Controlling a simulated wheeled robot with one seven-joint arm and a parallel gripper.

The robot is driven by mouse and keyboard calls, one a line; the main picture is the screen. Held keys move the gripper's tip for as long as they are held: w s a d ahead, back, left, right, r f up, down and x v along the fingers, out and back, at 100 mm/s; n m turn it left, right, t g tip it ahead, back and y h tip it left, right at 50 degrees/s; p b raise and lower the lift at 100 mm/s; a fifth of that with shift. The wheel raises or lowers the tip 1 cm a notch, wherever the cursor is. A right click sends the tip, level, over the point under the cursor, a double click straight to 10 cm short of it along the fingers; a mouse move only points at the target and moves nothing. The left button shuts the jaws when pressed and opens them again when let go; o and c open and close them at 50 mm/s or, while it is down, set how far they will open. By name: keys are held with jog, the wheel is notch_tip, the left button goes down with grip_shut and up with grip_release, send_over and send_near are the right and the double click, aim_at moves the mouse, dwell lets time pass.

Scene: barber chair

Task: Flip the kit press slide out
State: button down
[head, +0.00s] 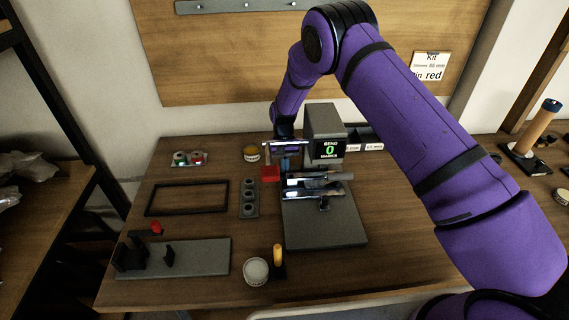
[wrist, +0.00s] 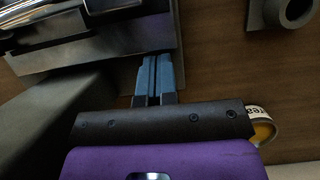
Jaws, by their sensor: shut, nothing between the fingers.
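The kit press (head: 325,225) stands on the table at the centre of the head view, a grey machine with a flat base and a display reading 0. Its shiny metal slide parts (head: 315,192) lie across it above the base. In the wrist view a grey metal edge (wrist: 100,52) of the press fills the upper left.
A grey holed strip (head: 249,198) and a black frame (head: 187,198) lie left of the press. A grey fixture (head: 190,258) lies at the front left. A white cup (head: 256,271) and a yellow-handled tool (head: 278,258) stand in front. A yellow-topped jar (head: 251,152) is behind.

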aim_at(289, 203)
jog(key=s, duration=1.2)
jog(key=shift+s, duration=0.35)
